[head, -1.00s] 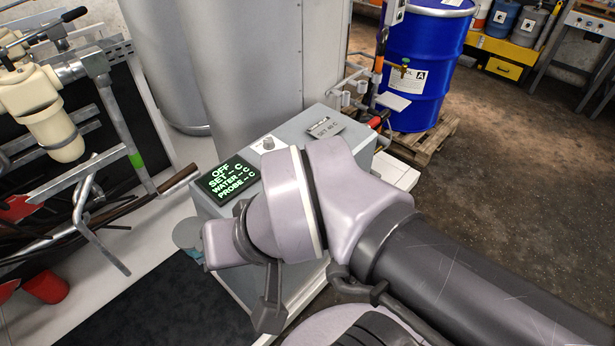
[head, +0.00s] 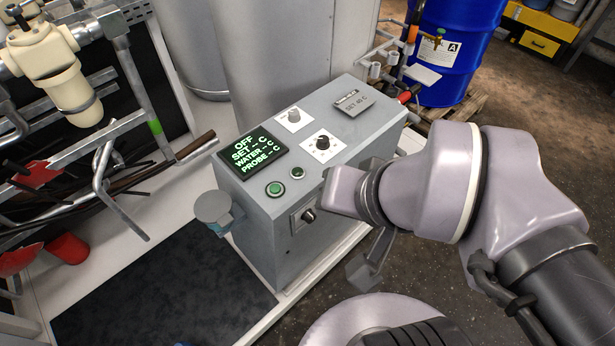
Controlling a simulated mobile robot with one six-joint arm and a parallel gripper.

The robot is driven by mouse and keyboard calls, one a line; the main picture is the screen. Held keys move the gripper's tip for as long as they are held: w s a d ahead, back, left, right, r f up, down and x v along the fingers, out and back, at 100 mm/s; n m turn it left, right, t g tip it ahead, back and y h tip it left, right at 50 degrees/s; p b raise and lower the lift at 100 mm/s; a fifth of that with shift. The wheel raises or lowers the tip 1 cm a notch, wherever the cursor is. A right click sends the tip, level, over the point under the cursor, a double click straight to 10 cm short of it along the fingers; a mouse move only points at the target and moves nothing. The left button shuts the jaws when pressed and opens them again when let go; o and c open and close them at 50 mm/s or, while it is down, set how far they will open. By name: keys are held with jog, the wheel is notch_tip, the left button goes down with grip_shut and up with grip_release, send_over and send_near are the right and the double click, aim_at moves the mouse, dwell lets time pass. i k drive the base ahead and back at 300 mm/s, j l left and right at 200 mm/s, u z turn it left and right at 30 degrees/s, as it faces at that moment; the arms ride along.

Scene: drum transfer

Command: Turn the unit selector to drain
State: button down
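The unit is a grey cabinet (head: 262,240) with a sloped control top. Its lit green display (head: 252,151) reads OFF, SET, WATER and PROBE. On top are a black knob on a white plate (head: 322,142) and a pale knob on a white plate (head: 294,116). Another dark knob (head: 308,214) sits on the front face. The knob labels are too small to read, so I cannot tell which is the selector or its setting. My gripper (head: 365,268) is mostly hidden beside my wrist, right of the front knob. I see no contact with any knob; its opening is unclear.
A small plate reading SET 40 C (head: 352,102) lies at the top's back right. A blue drum (head: 448,60) stands on a pallet behind. Pipes and a cream filter housing (head: 62,75) are at left.

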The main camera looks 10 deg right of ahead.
aim_at(293, 117)
jog(key=i+l+z, duration=0.1)
jog(key=i+l, duration=0.6)
jog(key=i, duration=0.2)
jog(key=l+z, duration=0.05)
